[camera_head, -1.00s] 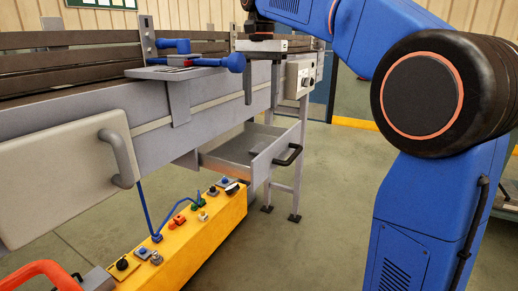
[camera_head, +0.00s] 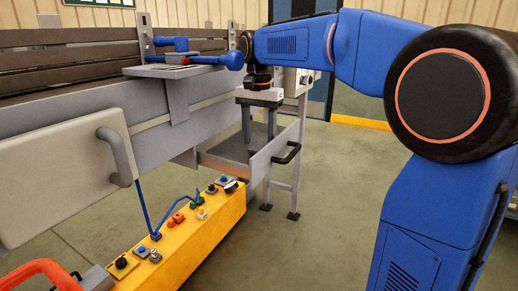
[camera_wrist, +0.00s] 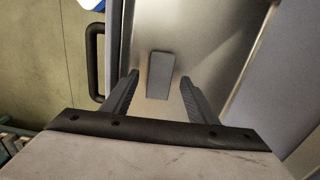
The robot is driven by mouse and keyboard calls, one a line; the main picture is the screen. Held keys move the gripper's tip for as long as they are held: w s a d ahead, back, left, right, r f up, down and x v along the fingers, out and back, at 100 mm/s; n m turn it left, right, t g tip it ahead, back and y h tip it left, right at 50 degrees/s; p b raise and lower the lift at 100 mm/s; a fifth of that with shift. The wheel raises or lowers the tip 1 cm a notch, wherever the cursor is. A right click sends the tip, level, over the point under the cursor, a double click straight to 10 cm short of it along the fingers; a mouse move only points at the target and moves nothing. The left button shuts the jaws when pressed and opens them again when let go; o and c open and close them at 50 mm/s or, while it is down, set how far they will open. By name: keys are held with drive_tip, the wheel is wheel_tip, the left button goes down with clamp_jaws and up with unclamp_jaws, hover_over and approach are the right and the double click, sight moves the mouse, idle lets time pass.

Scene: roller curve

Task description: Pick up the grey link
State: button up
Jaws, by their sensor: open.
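The grey link (camera_wrist: 160,75) is a small dark grey block lying on the bare metal floor of the open drawer (camera_wrist: 200,22) in the wrist view. My gripper (camera_wrist: 153,88) is open, with its two fingers spread on either side of the link's near end in the picture. I cannot tell how high the fingertips are above it. In the head view my gripper (camera_head: 259,138) points down over the drawer (camera_head: 222,143), and the link cannot be made out there.
The drawer's black handle (camera_head: 287,153) sticks out at its front. A yellow box with several buttons and knobs (camera_head: 190,235) stands to the lower left. A shelf with a blue-handled tool (camera_head: 205,60) is close to the arm. The floor (camera_head: 330,220) at right is clear.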

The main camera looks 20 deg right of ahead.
drive_tip(key=shift+f, duration=0.8)
drive_tip(key=c, duration=1.1)
drive_tip(key=shift+r, duration=0.15)
